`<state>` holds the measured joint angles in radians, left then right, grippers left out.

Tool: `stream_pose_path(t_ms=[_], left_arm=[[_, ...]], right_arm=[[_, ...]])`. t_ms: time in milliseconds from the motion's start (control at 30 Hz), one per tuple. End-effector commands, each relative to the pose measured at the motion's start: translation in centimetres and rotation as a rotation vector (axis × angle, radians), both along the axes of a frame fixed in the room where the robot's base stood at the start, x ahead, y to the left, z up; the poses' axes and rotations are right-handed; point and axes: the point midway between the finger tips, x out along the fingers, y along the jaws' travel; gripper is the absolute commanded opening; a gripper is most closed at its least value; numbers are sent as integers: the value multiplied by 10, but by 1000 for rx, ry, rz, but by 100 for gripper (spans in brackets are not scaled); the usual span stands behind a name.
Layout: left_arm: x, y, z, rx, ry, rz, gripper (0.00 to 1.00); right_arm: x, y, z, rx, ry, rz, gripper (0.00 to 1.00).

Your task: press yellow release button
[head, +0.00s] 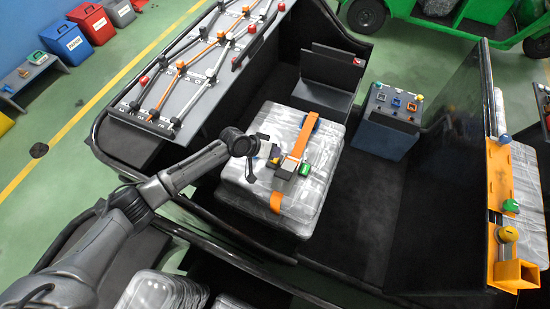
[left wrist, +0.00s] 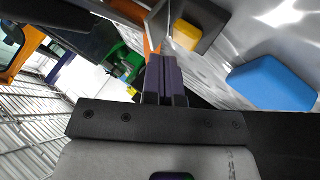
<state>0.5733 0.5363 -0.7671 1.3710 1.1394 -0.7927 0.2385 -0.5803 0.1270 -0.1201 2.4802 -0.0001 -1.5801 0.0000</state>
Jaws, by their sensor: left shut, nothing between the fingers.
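The yellow button (left wrist: 187,35) sits in a dark grey square housing (left wrist: 209,22) in the left wrist view. In the head view, the buckle (head: 285,168) lies on the orange strap (head: 297,150) across the plastic-wrapped seat (head: 245,179). My left gripper (head: 270,152) is over the seat beside the buckle. In the left wrist view its fingers (left wrist: 165,62) are shut and empty, with their tips close to the button's housing. I cannot tell whether they touch it. In the head view, the gripper largely hides the button. My right gripper is not in view.
A blue block (left wrist: 270,85) is right of the fingers in the left wrist view. A green knob (head: 306,169) is beside the buckle. A control box (head: 388,125) stands to the right, and an orange frame (head: 502,190) is further right.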

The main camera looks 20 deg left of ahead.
Motion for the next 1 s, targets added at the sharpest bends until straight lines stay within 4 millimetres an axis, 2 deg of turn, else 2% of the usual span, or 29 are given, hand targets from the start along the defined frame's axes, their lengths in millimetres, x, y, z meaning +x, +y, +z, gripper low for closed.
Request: stream_pose_path(t_ms=[400, 1000], left_arm=[[0, 0, -9, 0, 1, 1, 0], [0, 0, -10, 0, 0, 0, 0]], right_arm=[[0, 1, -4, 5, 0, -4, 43], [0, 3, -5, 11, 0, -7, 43]])
